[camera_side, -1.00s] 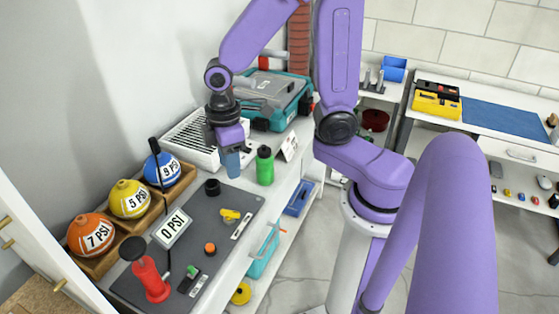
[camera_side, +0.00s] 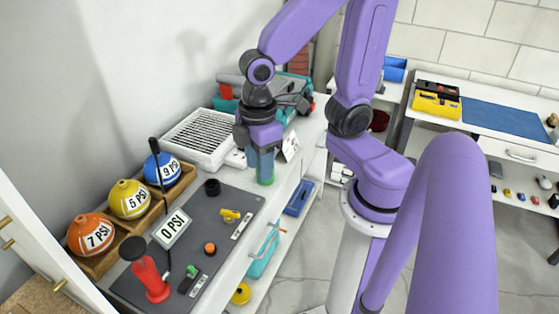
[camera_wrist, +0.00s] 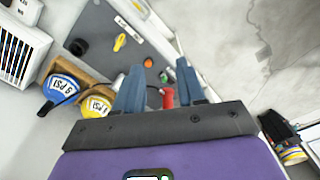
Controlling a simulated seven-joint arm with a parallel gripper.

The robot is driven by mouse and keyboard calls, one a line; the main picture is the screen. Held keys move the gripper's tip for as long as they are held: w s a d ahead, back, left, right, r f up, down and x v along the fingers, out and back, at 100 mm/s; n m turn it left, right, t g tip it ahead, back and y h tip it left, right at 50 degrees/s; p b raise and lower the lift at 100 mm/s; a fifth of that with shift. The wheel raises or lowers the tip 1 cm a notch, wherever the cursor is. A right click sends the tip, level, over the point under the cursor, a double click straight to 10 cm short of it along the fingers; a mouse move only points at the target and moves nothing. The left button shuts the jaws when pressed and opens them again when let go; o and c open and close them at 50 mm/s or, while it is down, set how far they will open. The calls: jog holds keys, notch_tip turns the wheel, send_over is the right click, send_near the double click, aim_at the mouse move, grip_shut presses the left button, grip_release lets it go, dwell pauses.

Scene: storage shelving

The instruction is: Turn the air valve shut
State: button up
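A small yellow handle (camera_side: 230,214), which looks like the air valve, lies on the dark grey mat (camera_side: 220,202). It also shows in the wrist view (camera_wrist: 120,41), beyond my fingers and to their upper left. My gripper (camera_side: 261,165) is above the bench, beyond the mat and apart from the yellow handle. In the wrist view its two blue fingers (camera_wrist: 160,82) are spread with nothing held between them. A 0 PSI display (camera_side: 172,230), a red pump (camera_side: 151,279), an orange knob (camera_side: 210,248) and a green-topped black switch (camera_side: 191,279) are on the mat.
Orange 7 PSI (camera_side: 90,233), yellow 5 PSI (camera_side: 129,199) and blue 9 PSI (camera_side: 162,169) balls sit in wooden holders along the wall. A white vented box (camera_side: 198,138) stands behind.

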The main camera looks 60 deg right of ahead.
jog(key=shift+n, duration=0.3)
jog(key=shift+s+d+r, duration=0.1)
jog(key=shift+s+r, duration=0.1)
jog(key=shift+s, duration=0.5)
jog(key=shift+s+d+r, duration=0.1)
jog(key=shift+s+r, duration=0.05)
jog(key=shift+s, duration=0.6)
jog(key=shift+s+d+r, duration=0.1)
jog(key=shift+s+r, duration=0.1)
jog(key=shift+s, duration=0.5)
jog(key=m+g+h, duration=0.1)
jog(key=m+g, duration=0.1)
jog(key=m, duration=0.3)
send_over(228, 211)
jog(key=s+a, duration=0.5)
jog(key=a, duration=0.1)
jog(key=f, duration=0.2)
jog(key=w+d+f+m+g, duration=0.4)
jog(key=w+f, duration=0.3)
jog(key=w, duration=0.5)
jog(key=shift+m+t, duration=0.3)
jog(key=shift+t, duration=0.5)
jog(key=x, duration=1.7)
jog(key=shift+s+d, duration=0.15)
jog(key=shift+d, duration=0.1)
grip_shut()
